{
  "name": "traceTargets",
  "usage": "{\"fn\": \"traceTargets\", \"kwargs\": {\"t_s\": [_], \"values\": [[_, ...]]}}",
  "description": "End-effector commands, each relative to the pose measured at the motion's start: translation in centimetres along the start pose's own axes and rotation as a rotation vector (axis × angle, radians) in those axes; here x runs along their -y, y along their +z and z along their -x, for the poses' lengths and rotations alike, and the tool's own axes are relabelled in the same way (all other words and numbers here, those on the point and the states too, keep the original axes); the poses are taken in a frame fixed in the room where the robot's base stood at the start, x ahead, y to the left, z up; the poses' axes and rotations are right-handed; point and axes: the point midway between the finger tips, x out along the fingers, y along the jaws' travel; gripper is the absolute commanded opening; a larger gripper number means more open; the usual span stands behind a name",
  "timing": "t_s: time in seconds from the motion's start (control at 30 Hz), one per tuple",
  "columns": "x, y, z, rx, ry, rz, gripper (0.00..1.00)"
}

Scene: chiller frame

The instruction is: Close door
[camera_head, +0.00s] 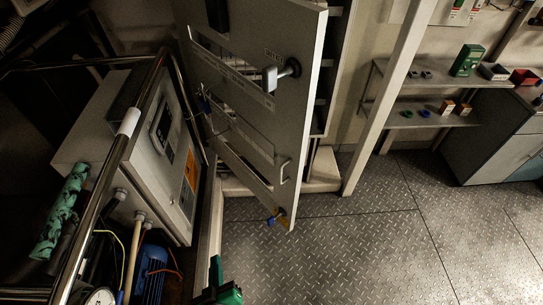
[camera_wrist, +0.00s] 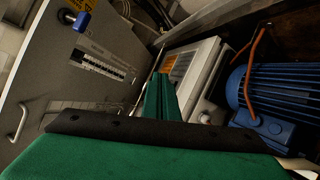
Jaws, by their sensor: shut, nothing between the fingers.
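A tall grey door (camera_head: 245,100) stands ajar at a slant in the head view, with a gap beside the cabinet frame on its right. It has a black-and-grey latch handle (camera_head: 283,73), a pale pull handle (camera_head: 285,172) and a blue key-like part (camera_head: 275,217) near its lower corner. In the wrist view the door (camera_wrist: 55,75) fills the left side, with its pull handle (camera_wrist: 17,122) and the blue part (camera_wrist: 80,20). My green gripper (camera_head: 216,268) is low in front of the door, apart from it. Its fingers (camera_wrist: 160,78) are together and empty in the wrist view.
A grey control box (camera_head: 150,150), metal rails (camera_head: 125,130) and a blue motor (camera_head: 150,272) crowd the left. The motor also shows close on the right in the wrist view (camera_wrist: 285,95). A pale post (camera_head: 385,100) and shelves stand right. The chequered floor (camera_head: 330,255) is clear.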

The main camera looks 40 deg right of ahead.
Motion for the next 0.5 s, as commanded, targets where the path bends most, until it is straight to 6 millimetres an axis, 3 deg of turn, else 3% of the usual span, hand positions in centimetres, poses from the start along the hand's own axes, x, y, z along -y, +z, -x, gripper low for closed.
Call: {"fn": "traceTargets", "kwargs": {"t_s": [0.1,0.23,0.37,0.5], "values": [[-2.1,-3.3,-2.8,0.004,0.141,-0.013,0.00],[-5.1,-7.1,-4.4,0.002,0.315,-0.048,0.00],[-8.4,-11.3,-4.9,-0.017,0.503,-0.115,0.00],[-11.9,-15.9,-3.8,-0.057,0.713,-0.221,0.00]]}}
